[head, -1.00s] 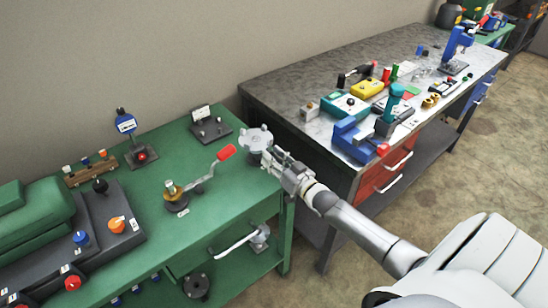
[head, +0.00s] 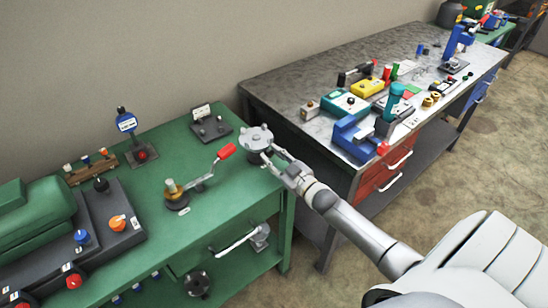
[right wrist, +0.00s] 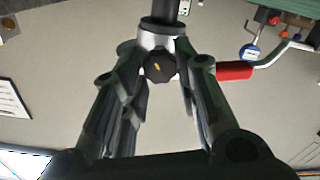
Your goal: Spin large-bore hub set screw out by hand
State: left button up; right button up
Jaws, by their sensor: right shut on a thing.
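The large-bore hub (head: 256,138) is a grey round part with several lugs, standing at the right front corner of the green bench. My right gripper (head: 268,154) reaches it from the lower right, its two fingers at the hub's near side. In the right wrist view the fingers (right wrist: 158,72) close around a dark faceted knob (right wrist: 158,68) with a yellow mark, which appears to be the set screw. A silver collar (right wrist: 160,30) and dark post show behind it. The screw's thread is hidden. My left gripper is not in view.
A crank with a red handle (head: 227,151) stands close left of the hub; the handle also shows in the right wrist view (right wrist: 234,70). A blue dial gauge (head: 126,122) stands further back. The grey bench (head: 290,90) at right is crowded with tools.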

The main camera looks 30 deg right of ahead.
jog(key=o, duration=1)
jog(key=s, duration=0.8)
jog(key=s+d, duration=0.1)
jog(key=s, duration=0.3)
